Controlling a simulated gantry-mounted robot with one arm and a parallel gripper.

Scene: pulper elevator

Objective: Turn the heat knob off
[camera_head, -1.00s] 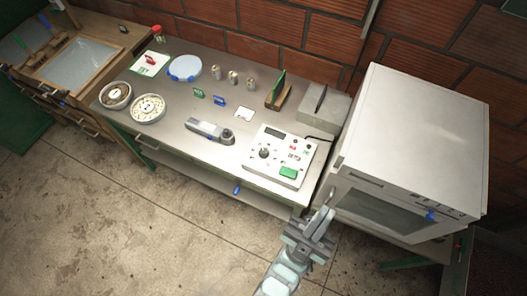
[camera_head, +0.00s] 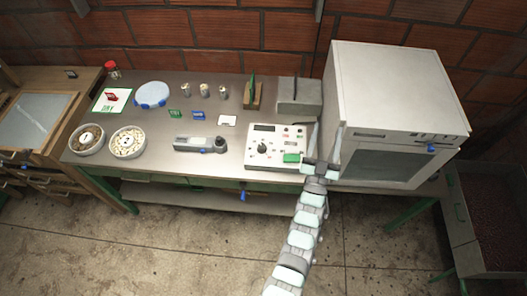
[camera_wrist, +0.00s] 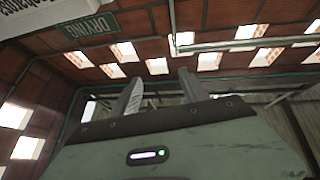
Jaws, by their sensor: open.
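Which control is the heat knob is not marked clearly. A white oven-like cabinet (camera_head: 392,90) stands at the right, with a small blue knob (camera_head: 431,148) on its front panel. A white control box (camera_head: 276,158) on the bench has a round dark dial (camera_head: 263,147) and a green button (camera_head: 291,157). In the wrist view my gripper (camera_wrist: 158,90) shows two spread fingers against the ceiling.
A brick wall is behind. The floor in front is clear. A "DRYING" sign (camera_wrist: 89,29) hangs overhead.

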